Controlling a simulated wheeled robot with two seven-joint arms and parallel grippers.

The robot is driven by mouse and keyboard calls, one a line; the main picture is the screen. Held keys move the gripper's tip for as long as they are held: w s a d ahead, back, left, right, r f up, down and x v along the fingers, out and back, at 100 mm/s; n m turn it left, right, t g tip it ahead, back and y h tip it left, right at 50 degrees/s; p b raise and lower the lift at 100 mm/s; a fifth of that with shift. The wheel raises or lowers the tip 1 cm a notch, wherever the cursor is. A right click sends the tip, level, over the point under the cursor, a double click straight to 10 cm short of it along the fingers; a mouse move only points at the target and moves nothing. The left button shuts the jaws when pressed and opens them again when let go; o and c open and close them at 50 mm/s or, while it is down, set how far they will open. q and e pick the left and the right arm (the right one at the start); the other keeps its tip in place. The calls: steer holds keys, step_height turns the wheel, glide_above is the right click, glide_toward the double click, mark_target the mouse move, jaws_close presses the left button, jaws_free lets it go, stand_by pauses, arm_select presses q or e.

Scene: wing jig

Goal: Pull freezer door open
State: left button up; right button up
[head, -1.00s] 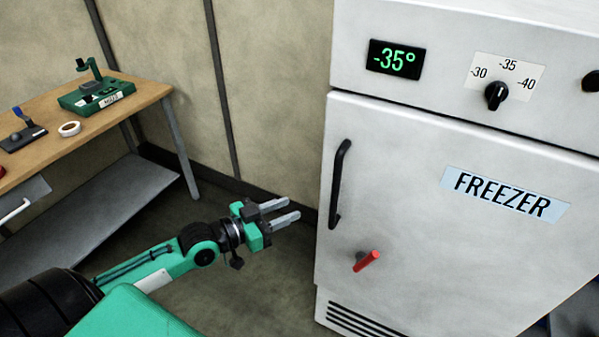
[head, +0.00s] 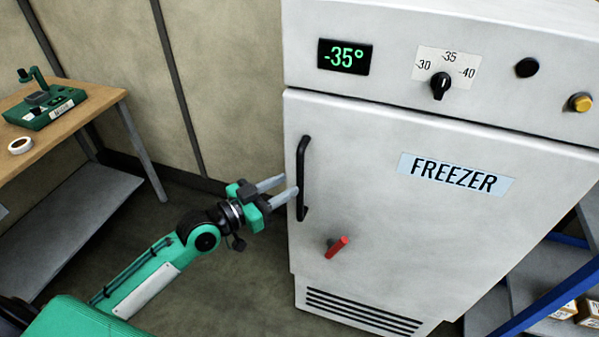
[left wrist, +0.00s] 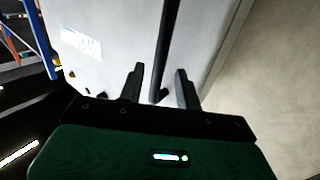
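The white freezer door (head: 390,240) is closed, with a FREEZER label. Its black vertical bar handle (head: 302,178) is near the door's left edge. A red lever (head: 337,247) sits below the handle. My left gripper (head: 280,188) is open, its two fingers pointing right towards the handle, very close to it. In the left wrist view, the handle (left wrist: 165,50) runs up between the open fingers (left wrist: 160,85), and neither finger visibly presses on it. I cannot tell how far the fingers reach around the bar. My right gripper is not in view.
A wooden bench (head: 100,102) with a green device (head: 45,108) and a tape roll (head: 20,145) stands at the left. A blue-framed shelf (head: 555,285) with boxes stands right of the freezer. Floor in front of the freezer's left side is clear.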

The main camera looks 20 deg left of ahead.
mark_target(299, 178)
arm_select(q)
steer(key=shift+p+x, duration=0.7)
steer(key=shift+x, duration=2)
steer(key=shift+a, duration=0.1)
steer(key=shift+c, duration=0.4)
jaws_close()
